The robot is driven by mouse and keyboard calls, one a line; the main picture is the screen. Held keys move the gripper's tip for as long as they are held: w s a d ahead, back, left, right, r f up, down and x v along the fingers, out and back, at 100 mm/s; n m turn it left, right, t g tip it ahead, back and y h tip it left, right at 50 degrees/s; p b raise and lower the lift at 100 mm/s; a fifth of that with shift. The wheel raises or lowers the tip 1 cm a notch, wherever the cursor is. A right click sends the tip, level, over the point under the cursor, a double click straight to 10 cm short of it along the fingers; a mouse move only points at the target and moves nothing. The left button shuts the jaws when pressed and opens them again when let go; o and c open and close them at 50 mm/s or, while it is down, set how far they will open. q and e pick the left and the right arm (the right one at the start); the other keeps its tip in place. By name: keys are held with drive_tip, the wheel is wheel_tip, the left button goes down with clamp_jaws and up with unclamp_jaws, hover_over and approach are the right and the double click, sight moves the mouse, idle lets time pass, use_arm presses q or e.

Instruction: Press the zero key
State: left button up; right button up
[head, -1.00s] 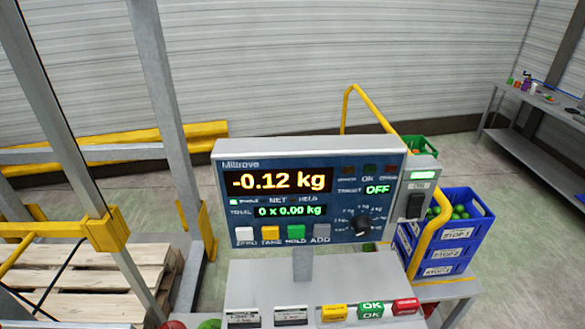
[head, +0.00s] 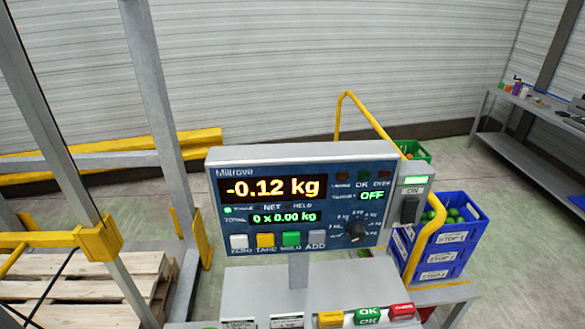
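The scale's control panel (head: 300,210) stands upright in the middle of the head view, blue-faced in a grey housing. Its main display (head: 272,189) reads -0.12 kg in amber, and a green line below reads 0 x 0.00 kg. The zero key (head: 239,241) is the white key at the far left of the bottom row. Beside it are the yellow tare key (head: 265,240), the green hold key (head: 291,239) and the grey add key (head: 317,238). Neither of my grippers shows in the view.
Below the panel is a grey shelf with a yellow, a green and a red block (head: 402,310). Blue crates (head: 440,256) stand at the right behind a yellow rail (head: 340,112). Grey posts and a wooden pallet (head: 85,285) are at the left. A workbench is at the far right.

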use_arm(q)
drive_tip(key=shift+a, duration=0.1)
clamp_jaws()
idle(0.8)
